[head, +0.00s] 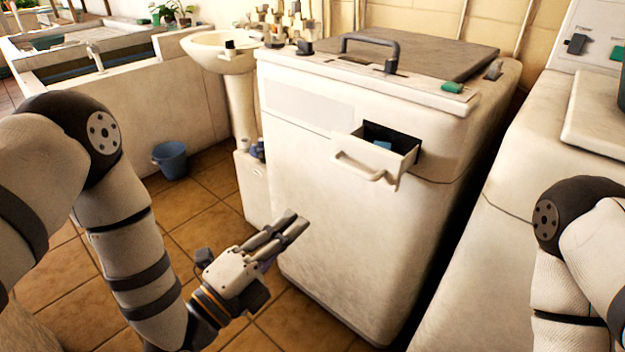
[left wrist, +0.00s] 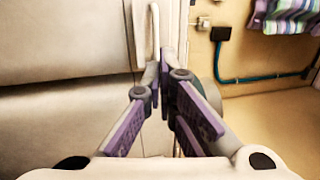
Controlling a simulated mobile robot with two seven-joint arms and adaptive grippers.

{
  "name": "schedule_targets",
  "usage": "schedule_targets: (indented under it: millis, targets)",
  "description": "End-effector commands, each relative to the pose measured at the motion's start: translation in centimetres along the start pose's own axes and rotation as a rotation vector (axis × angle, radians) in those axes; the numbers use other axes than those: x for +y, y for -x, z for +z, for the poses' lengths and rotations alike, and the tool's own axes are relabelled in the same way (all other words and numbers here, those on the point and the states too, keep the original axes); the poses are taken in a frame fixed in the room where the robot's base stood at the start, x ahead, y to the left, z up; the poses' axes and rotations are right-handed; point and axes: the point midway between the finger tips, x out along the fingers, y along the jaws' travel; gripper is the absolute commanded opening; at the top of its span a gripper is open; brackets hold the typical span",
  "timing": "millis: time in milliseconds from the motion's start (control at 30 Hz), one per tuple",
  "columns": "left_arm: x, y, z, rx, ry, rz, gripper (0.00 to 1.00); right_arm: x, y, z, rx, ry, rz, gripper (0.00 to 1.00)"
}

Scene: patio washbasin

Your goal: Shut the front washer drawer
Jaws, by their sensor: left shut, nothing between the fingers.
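The front washer drawer (head: 405,160) stands pulled out of the upper front of the white washer (head: 330,215). Its front has a pale bar handle (head: 362,172), and a dark opening with a small blue thing shows inside it. My left gripper (head: 293,224) is shut and empty, in front of the washer, below and to the left of the drawer and apart from it. In the left wrist view its fingertips (left wrist: 160,75) come together, with a pale upright bar beyond them that may be the drawer handle. My right gripper is out of view.
A washbasin (head: 215,48) on a pedestal stands left of the washer, with a blue bucket (head: 170,158) on the tiled floor. A second white appliance (head: 480,255) stands close on the right. Tiled floor lies open at the left.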

Motion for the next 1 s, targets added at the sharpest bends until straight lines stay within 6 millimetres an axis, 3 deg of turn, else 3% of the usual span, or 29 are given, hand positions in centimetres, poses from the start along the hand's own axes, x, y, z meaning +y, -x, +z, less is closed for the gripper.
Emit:
schedule_targets:
  millis: [400,600,1000]
  targets:
    - [0.4,-8.8,0.1,-0.002,0.005,0.005,0.0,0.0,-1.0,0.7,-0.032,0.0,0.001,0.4]
    - [0.4,-11.9,0.1,-0.002,0.005,0.008,0.0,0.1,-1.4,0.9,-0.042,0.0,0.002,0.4]
    - [0.3,-13.0,0.1,-0.002,0.005,0.008,0.0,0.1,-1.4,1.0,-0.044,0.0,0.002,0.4]
